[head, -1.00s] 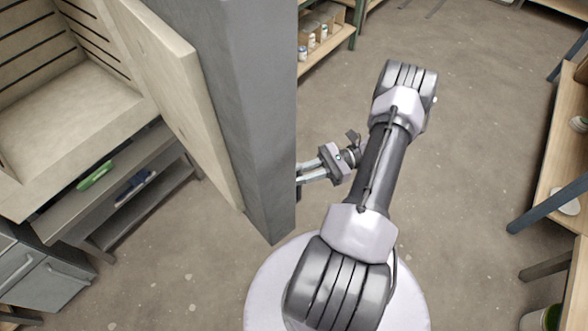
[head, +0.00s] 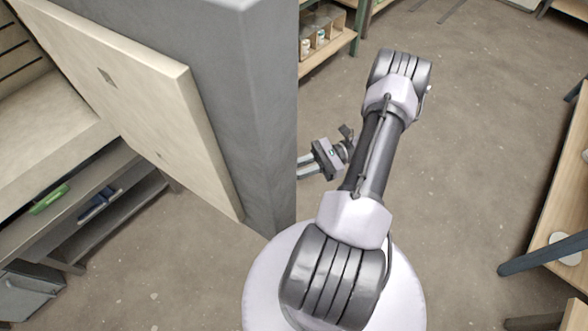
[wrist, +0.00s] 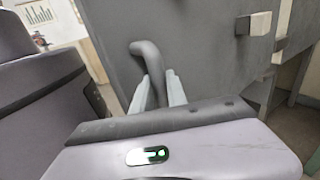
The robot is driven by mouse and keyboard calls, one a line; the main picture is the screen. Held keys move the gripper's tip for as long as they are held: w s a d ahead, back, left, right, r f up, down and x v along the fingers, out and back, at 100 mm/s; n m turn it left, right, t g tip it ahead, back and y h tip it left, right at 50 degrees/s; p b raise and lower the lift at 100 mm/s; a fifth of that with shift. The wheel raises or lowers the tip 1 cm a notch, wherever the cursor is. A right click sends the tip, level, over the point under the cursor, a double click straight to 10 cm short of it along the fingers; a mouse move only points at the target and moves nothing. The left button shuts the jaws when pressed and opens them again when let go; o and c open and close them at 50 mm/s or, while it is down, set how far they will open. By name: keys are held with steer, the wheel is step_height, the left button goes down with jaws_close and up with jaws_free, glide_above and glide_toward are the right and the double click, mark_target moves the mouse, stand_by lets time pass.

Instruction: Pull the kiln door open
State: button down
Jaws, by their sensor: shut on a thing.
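The kiln door (head: 265,110) is a thick grey slab with a pale inner lining (head: 150,110). It stands open, swung away from the kiln chamber (head: 50,110) at the left. My gripper (head: 300,168) reaches the door's outer face from the right in the head view; its fingertips are hidden behind the door's edge there. In the wrist view my gripper (wrist: 160,88) has its two fingers around the lower end of a grey bent handle (wrist: 147,58) on the door's grey face. The fingers are shut on the handle.
A low shelf under the kiln holds a green item (head: 48,198) and a blue item (head: 98,205). Wooden shelves (head: 560,190) stand at the right, and a shelf with jars (head: 322,40) stands at the back. The floor between is clear.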

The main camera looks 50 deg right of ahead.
steer(key=shift+d, duration=0.25)
steer(key=c, duration=1.3)
jaws_free()
steer(key=shift+d, duration=0.1)
